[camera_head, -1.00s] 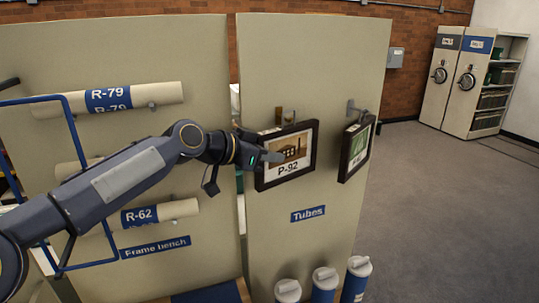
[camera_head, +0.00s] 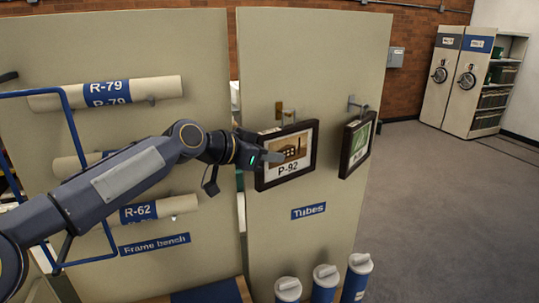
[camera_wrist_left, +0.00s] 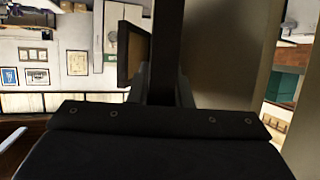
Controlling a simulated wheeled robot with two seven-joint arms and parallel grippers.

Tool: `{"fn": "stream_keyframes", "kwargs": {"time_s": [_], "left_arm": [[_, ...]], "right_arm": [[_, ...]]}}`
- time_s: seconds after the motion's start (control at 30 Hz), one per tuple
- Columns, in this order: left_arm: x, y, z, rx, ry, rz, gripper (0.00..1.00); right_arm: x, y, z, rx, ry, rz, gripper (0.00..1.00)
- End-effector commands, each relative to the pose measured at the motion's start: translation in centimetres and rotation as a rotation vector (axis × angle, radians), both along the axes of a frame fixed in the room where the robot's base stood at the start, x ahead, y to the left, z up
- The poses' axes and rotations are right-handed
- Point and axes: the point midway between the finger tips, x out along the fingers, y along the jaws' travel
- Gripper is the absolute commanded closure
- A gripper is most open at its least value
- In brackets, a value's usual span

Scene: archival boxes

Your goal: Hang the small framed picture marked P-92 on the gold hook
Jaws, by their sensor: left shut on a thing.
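The small framed picture marked P-92 (camera_head: 287,171) has a dark frame and a brown building image. It is upright against or close in front of the beige panel. My left gripper (camera_head: 270,157) is shut on its left edge. In the left wrist view the frame (camera_wrist_left: 167,45) shows edge-on between the fingers (camera_wrist_left: 163,92). The gold hook (camera_head: 281,115) shows just above the frame's top edge. Whether the frame touches the hook is hidden. My right gripper is not in view.
Another dark-framed picture (camera_head: 356,145) hangs to the right below a grey hook (camera_head: 355,105). Rolled tubes (camera_head: 105,93) lie on the left panel (camera_head: 180,40). White-capped blue tubes (camera_head: 324,284) stand below. The floor at right (camera_head: 450,210) is clear.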

Motion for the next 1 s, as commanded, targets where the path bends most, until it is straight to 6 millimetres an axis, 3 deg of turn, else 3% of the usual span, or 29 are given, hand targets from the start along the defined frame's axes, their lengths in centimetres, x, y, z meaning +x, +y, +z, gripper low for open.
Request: {"fn": "stream_keyframes", "kwargs": {"time_s": [0.27,0.3,0.47,0.77,1.0], "left_arm": [[0.0,0.0,0.2,-0.002,-0.002,0.001,1.0],[0.0,0.0,0.1,-0.002,-0.002,0.001,0.77],[0.0,0.0,0.1,-0.002,-0.001,0.0,0.56],[-0.1,0.2,-0.1,0.002,0.001,0.0,0.56],[-2.0,2.8,1.1,0.001,-0.002,0.006,0.56]], "right_arm": [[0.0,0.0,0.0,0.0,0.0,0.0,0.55],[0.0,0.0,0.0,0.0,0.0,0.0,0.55],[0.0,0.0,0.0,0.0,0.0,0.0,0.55],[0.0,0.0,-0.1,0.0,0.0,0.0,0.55],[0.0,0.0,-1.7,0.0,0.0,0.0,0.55]]}}
